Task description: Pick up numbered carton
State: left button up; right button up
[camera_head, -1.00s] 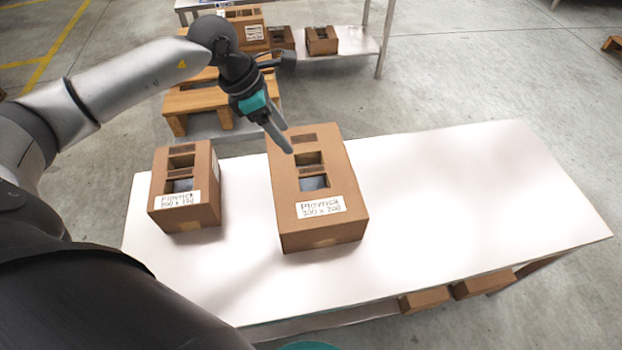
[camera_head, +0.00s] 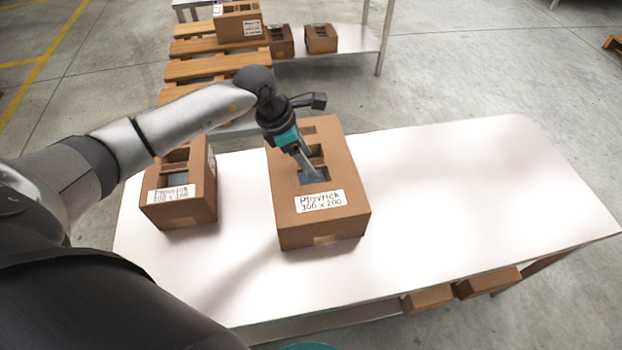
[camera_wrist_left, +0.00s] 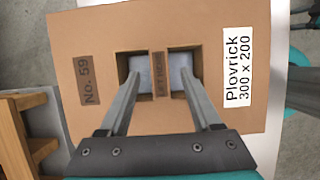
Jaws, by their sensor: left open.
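The larger brown carton (camera_head: 318,228) stands on the white table, with a label reading "Plovrick 300 x 200". In the left wrist view the carton (camera_wrist_left: 200,30) also bears a "No. 59" tag and has two openings split by a narrow cardboard bridge (camera_wrist_left: 158,74). My left gripper (camera_head: 312,177) is above the carton's top, pointing down. In the left wrist view my left gripper (camera_wrist_left: 158,88) is open, one finger at each opening, with the bridge between them. I cannot tell how deep the fingertips reach.
The table's right side is clear. Behind are a wooden pallet (camera_head: 205,68) with a carton (camera_head: 238,28) and a shelf with more cartons.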

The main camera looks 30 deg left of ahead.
pick_arm(q)
jog(key=shift+b+x, duration=0.35)
jog(key=shift+x, duration=0.95)
grip_shut()
jog(key=shift+r, duration=0.1)
dwell(0.5)
